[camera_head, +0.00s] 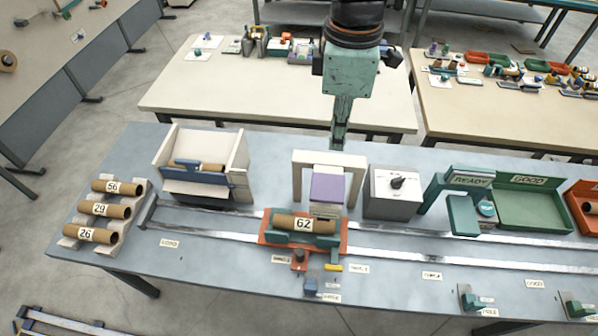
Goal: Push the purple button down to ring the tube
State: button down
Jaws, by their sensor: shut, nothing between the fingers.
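The purple button (327,188) is a block with a lighter purple top, standing within a white arch (329,158) near the table's middle. Just in front of it, a brown cardboard tube labelled 62 (290,220) lies on an orange carriage with green cradles (268,238) on the rails. My gripper (338,146) points down, shut and empty, with its tips by the arch's top beam. They look apart from the purple button; their exact height is hard to tell.
A grey box with a black knob (392,194) stands right of the arch. A green READY station (465,200) and green tray (530,205) are further right. A white bin (205,160) and rack of tubes labelled 56, 29 and 26 (75,230) are left.

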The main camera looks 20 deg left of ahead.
aim_at(329, 186)
jog(key=shift+s+a, duration=0.15)
jog(key=shift+s, duration=0.15)
jog(key=shift+f, duration=0.15)
jog(key=shift+f+b, duration=4)
jog(key=shift+f, duration=2.9)
